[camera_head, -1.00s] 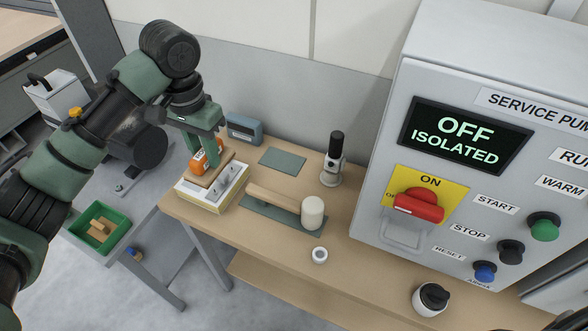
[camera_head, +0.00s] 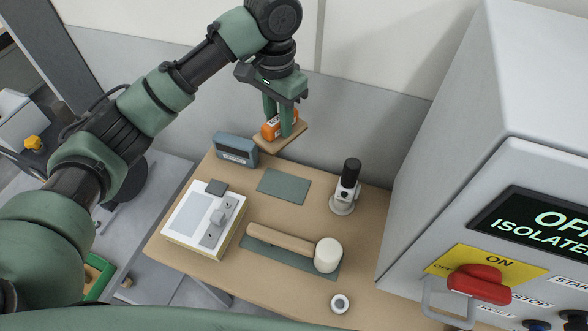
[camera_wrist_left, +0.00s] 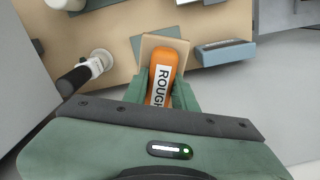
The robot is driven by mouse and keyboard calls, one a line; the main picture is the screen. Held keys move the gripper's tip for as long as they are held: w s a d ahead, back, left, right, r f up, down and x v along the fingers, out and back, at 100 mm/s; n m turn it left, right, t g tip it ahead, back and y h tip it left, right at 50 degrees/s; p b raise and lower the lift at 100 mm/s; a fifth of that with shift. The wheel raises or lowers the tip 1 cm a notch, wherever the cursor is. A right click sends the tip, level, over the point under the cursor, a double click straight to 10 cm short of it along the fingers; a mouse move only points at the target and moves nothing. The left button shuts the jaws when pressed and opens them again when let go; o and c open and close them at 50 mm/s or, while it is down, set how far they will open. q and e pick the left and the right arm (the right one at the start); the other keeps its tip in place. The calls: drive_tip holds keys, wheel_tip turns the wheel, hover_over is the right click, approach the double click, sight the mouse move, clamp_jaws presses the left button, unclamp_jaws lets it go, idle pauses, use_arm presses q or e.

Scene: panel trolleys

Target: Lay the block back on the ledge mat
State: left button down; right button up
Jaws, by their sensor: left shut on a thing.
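The block has an orange grip marked "ROUGH" in the left wrist view (camera_wrist_left: 165,72) and a flat tan base (camera_head: 283,140). My left gripper (camera_head: 285,122) is shut on the orange grip and holds the block in the air, base down, above the back of the bench. A bare grey-green mat (camera_head: 284,187) lies on the bench below and nearer than the block in the head view. In the left wrist view the mat (camera_wrist_left: 138,48) is partly hidden behind the block. My right gripper is not in view.
A blue-grey box (camera_head: 236,149) stands left of the bare mat, a microscope-like device (camera_head: 344,188) right. A mallet (camera_head: 282,241) lies on another mat in front. The control cabinet (camera_head: 450,170) bounds the right.

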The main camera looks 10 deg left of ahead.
use_arm(q)
drive_tip(key=f, duration=0.5)
drive_tip(key=f+p, duration=0.1)
drive_tip(key=f, duration=0.4)
drive_tip(key=s+f+p, duration=0.1)
drive_tip(key=f, duration=0.3)
drive_tip(key=shift+s+d+f, duration=0.1)
drive_tip(key=shift+d+f, duration=0.1)
drive_tip(key=shift+f, duration=0.2)
wheel_tip(320, 180, down, 4)
drive_tip(key=shift+r+p, duration=0.25)
drive_tip(key=shift+p, duration=0.1)
drive_tip(key=shift+f, duration=0.15)
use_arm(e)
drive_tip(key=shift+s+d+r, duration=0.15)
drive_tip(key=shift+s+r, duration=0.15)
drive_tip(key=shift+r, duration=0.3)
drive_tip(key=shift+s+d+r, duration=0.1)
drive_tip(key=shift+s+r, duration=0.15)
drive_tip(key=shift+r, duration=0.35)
use_arm(q)
drive_tip(key=shift+f, duration=0.1)
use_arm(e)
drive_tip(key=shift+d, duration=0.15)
use_arm(q)
drive_tip(key=c, duration=1.1)
unclamp_jaws()
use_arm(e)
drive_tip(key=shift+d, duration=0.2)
